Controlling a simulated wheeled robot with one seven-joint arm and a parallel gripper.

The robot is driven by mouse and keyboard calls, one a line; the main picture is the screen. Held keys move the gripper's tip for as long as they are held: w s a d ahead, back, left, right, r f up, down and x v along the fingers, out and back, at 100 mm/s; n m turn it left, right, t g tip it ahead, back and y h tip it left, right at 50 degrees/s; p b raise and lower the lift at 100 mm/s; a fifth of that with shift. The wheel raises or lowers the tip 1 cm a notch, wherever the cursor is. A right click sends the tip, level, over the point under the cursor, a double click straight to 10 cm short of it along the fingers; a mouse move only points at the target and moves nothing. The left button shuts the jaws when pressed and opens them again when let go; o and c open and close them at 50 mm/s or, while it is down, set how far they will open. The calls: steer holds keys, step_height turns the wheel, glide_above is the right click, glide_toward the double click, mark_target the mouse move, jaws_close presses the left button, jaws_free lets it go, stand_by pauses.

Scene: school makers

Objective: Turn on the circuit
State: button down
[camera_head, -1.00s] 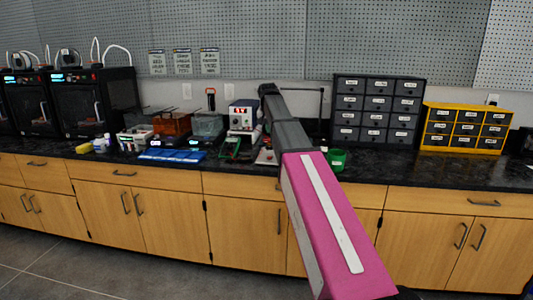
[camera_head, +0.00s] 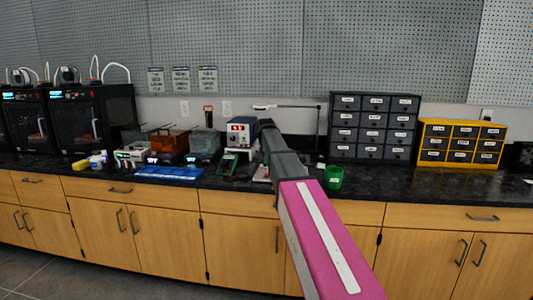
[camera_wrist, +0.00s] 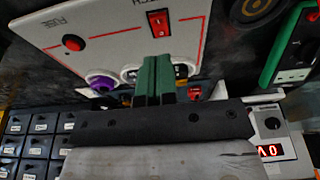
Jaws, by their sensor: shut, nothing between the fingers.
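The circuit board (camera_wrist: 110,45) is a white panel with red lines, filling the upper part of the wrist view. It carries a red rocker switch (camera_wrist: 159,22) beside the printed word "SWITCH" and a round red knob (camera_wrist: 73,43) near the word "FUSE". My gripper (camera_wrist: 155,62) has green fingers, shut and empty, just below the switch in the picture. I cannot tell whether they touch the board. In the head view the board (camera_head: 262,173) is mostly hidden by my arm.
A blue mat (camera_head: 170,173) lies further left on the black counter.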

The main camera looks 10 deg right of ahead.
mark_target(267, 174)
steer(key=x, duration=0.2)
steer(key=s+x, duration=0.1)
steer(key=x, duration=0.2)
steer(key=shift+s+a+f, duration=0.1)
steer(key=shift+a+f, duration=0.05)
steer(key=shift+f, duration=0.25)
steer(key=shift+s+f, duration=0.1)
steer(key=shift+f, duration=0.2)
steer(key=shift+w+r, duration=0.4)
steer(key=shift+w, duration=0.3)
